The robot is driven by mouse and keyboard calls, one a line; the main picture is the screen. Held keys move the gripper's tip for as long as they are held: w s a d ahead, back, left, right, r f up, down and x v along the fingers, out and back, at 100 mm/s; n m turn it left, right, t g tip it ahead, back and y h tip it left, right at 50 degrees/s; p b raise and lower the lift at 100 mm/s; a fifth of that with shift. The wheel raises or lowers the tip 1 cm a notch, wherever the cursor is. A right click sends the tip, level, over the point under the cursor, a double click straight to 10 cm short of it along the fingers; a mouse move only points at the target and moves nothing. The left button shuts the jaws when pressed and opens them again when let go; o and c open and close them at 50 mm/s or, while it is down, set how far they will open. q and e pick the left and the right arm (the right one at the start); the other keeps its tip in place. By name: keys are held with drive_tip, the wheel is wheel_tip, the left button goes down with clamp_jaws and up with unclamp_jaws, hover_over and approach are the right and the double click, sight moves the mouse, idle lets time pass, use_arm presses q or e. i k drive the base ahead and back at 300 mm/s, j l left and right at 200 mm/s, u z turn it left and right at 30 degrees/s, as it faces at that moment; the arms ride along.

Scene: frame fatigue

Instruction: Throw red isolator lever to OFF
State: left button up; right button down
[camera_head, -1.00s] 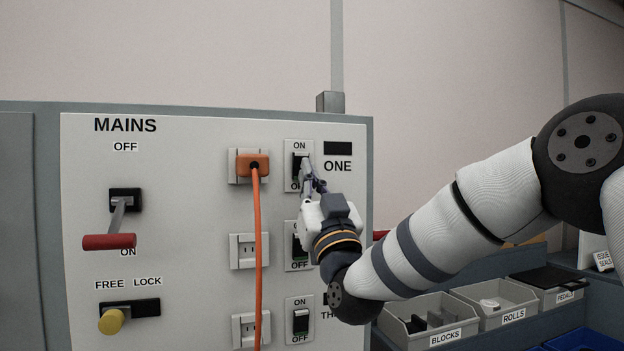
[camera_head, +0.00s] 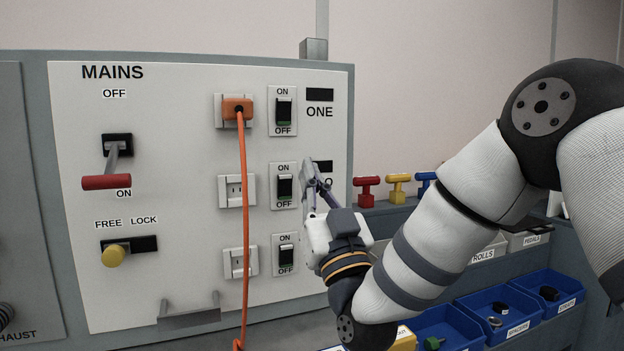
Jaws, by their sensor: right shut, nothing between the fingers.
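The red isolator lever (camera_head: 107,182) is at the left of the panel under the MAINS label. Its handle is down, just above the ON label, with the OFF label above its slot. The yellow knob (camera_head: 113,255) below it sits at the left, FREE end of its slot. My right gripper (camera_head: 311,170) is shut and empty at the panel's right side, just right of the middle rocker switch (camera_head: 285,187) and far from the lever. I cannot tell whether it touches the panel. My left gripper is not in view.
An orange plug (camera_head: 238,108) with a hanging cord is in the top socket. Top (camera_head: 284,112) and bottom (camera_head: 286,252) rocker switches are beside the sockets. A metal handle (camera_head: 190,318) juts out low on the panel. Blue bins (camera_head: 515,310) stand at the right.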

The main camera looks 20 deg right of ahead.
sight(109, 181)
drive_tip(key=k, duration=1)
